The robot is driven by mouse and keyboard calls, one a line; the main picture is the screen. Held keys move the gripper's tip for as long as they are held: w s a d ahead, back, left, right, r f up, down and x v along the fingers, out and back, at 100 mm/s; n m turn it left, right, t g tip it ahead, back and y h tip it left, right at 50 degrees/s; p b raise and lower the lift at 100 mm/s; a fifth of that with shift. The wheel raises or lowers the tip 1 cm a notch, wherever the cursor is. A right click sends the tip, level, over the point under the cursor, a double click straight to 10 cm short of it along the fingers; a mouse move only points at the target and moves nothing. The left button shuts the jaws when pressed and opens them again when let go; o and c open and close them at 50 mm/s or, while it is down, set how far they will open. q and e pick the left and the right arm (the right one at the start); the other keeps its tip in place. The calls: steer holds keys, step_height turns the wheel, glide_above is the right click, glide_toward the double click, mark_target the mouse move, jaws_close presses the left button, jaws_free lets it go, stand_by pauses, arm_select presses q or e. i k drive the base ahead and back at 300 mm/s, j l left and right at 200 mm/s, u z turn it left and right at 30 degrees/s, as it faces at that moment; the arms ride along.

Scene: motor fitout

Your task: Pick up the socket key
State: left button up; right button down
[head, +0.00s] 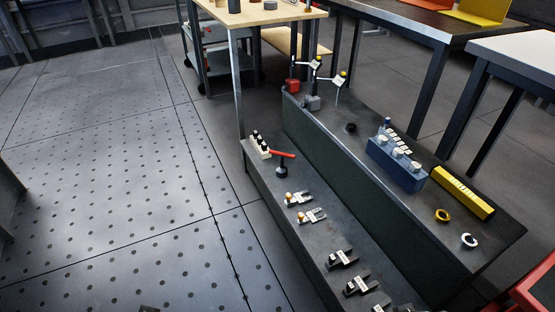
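A tool with a red bar handle and a dark socket-like base (282,171) stands on the lower step of the dark two-level bench (262,182). It looks like the socket key. Its red handle points to the right, and nothing holds it. It is just right of a small rack with several white and black pieces (259,146). Neither of my grippers can be made out. Only small dark bits show at the bottom edge, too little to identify.
Several small clamp-like parts (343,260) line the lower step toward the front. The upper level holds a blue block (396,171), a yellow bar (462,192), rings (442,215) and small stands (312,103). A wooden table (262,17) stands behind. Floor at left is clear.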

mark_target(282, 171)
steer(key=i+j, duration=0.55)
steer(key=i, duration=0.2)
steer(key=i+j, duration=0.55)
steer(key=i, duration=0.2)
steer(key=i+j, duration=0.6)
steer(key=i+j+z, duration=0.25)
steer(key=z, duration=0.25)
steer(key=i+j+z, duration=0.45)
steer(key=k, duration=0.1)
